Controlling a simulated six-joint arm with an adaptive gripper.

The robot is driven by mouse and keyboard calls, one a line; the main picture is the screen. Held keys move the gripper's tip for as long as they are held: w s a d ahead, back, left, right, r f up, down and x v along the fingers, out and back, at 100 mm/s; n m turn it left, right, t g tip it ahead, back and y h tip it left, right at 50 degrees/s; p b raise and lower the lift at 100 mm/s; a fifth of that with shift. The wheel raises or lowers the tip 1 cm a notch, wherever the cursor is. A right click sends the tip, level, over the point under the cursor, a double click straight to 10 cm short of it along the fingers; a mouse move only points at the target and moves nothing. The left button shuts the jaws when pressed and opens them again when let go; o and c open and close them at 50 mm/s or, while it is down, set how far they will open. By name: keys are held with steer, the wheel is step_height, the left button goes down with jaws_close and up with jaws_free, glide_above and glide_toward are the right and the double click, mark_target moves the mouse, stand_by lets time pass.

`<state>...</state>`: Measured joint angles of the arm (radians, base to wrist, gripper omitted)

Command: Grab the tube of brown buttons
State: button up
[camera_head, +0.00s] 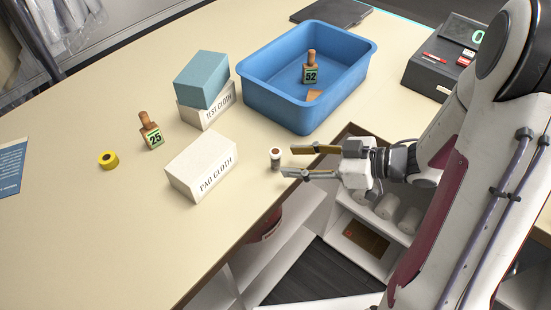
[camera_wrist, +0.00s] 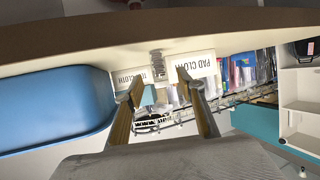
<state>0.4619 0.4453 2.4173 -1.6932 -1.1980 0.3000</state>
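The tube of brown buttons (camera_head: 275,158) is a small, pale, upright cylinder with a brown top, standing near the table edge. My gripper (camera_head: 290,162) is open just to its right, with its two fingers pointing left toward it. In the wrist view, a clear tube (camera_wrist: 158,64) appears ahead of and between the open fingertips (camera_wrist: 157,82). Nothing is held. I cannot tell from these views whether a finger touches the tube.
A white PAD CLOTH box (camera_head: 202,166) stands left of the tube. A blue bin (camera_head: 275,100) with a stamp marked 52 (camera_head: 310,70) is behind it. Further left are a stamp marked 25 (camera_head: 151,132) and yellow tape (camera_head: 108,160). The table edge is close by.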

mark_target(276, 161)
steer(key=shift+w+a+f, duration=0.2)
steer(key=shift+a, duration=0.2)
steer(key=shift+x, duration=2.55)
steer(key=shift+f, duration=0.15)
jaws_close()
